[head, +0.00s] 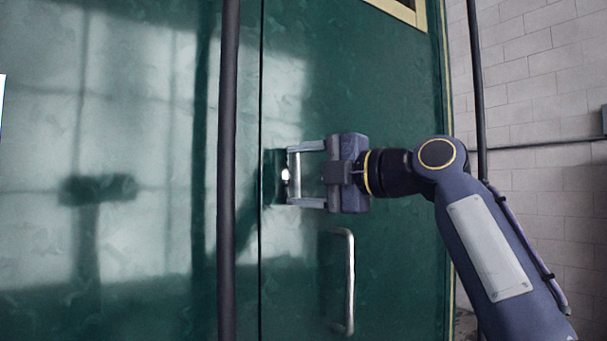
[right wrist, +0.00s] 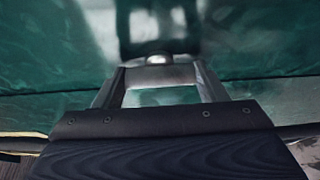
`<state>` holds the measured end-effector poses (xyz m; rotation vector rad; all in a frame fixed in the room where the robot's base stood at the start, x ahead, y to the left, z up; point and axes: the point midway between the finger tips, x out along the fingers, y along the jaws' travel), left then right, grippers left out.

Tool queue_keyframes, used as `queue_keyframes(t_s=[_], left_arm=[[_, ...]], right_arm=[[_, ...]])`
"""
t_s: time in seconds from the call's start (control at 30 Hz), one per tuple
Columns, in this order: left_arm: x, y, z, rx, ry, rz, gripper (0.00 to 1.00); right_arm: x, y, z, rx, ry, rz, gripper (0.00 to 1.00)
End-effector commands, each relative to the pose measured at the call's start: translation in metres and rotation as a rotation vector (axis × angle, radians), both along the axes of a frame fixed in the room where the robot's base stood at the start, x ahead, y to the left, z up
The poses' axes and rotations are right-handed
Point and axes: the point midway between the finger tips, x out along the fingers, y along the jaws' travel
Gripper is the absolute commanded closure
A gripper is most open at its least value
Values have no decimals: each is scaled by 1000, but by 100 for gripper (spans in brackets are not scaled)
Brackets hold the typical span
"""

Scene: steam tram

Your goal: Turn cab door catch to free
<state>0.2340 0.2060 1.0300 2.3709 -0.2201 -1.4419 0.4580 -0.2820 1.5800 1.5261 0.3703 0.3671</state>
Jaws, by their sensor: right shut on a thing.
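The green cab door (head: 390,245) fills the middle of the head view, with its edge seam running upright just right of a dark pole. The catch (head: 286,175) is a small bright metal piece at that seam, on a dark backing. It also shows in the right wrist view (right wrist: 158,59), between the fingertips. My right gripper (head: 291,175) comes in from the right with its two fingers one above the other, shut on the catch. The fingers hide part of the catch, and I cannot tell its exact turn. My left gripper is not in view.
A dark upright pole (head: 228,120) stands just left of the gripper. A silver door handle (head: 350,282) sits below it. Another dark pole (head: 477,90) and a pale brick wall (head: 540,60) are at the right.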

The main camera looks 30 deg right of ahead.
Motion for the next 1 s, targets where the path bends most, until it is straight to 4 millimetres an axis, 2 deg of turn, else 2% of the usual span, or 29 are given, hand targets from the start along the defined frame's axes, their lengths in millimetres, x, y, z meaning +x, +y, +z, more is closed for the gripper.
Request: queue_keyframes(t_s=[0.2, 0.23, 0.37, 0.7, 1.0], left_arm=[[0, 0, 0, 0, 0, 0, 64], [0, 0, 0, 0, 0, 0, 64], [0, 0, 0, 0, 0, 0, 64], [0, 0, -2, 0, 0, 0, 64], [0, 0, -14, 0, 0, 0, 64]], right_arm=[[0, 0, -1, -7, 1, 0, 76], [0, 0, -1, -7, 1, 0, 31], [0, 0, -1, -5, 1, 0, 14], [-3, -2, -1, -3, -1, -2, 13], [-45, -24, -2, -2, -2, -5, 13]])
